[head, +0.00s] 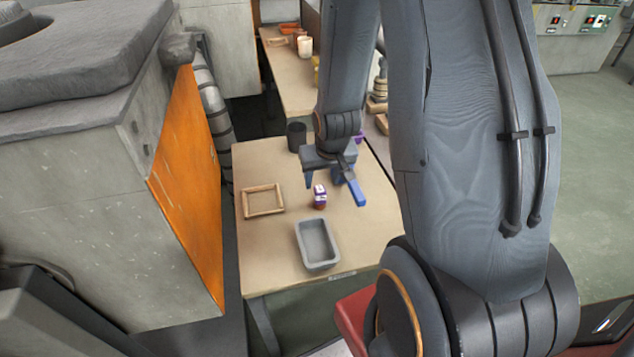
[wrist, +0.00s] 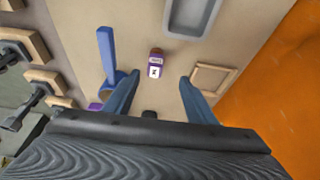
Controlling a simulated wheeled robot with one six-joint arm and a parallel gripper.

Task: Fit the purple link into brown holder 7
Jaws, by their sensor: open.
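My gripper (head: 322,181) is open and empty above the tan table, its two blue fingers pointing down; they also show in the wrist view (wrist: 159,78). A small purple piece (wrist: 95,106) lies left of the left finger in the wrist view, too small to tell if it is the purple link. A small purple-and-white labelled item (head: 320,196) stands on the table just below the gripper; in the wrist view it is ahead of the gap between the fingers (wrist: 156,63). Wooden holders (wrist: 42,82) with dark parts show at the wrist view's left; no number 7 is readable.
A grey tray (head: 303,240) and a wooden frame (head: 263,187) lie on the table (head: 270,160). A black cup (head: 297,136) stands at the back. A blue bar (head: 356,192) is right of the gripper. An orange panel (head: 190,170) stands to the left.

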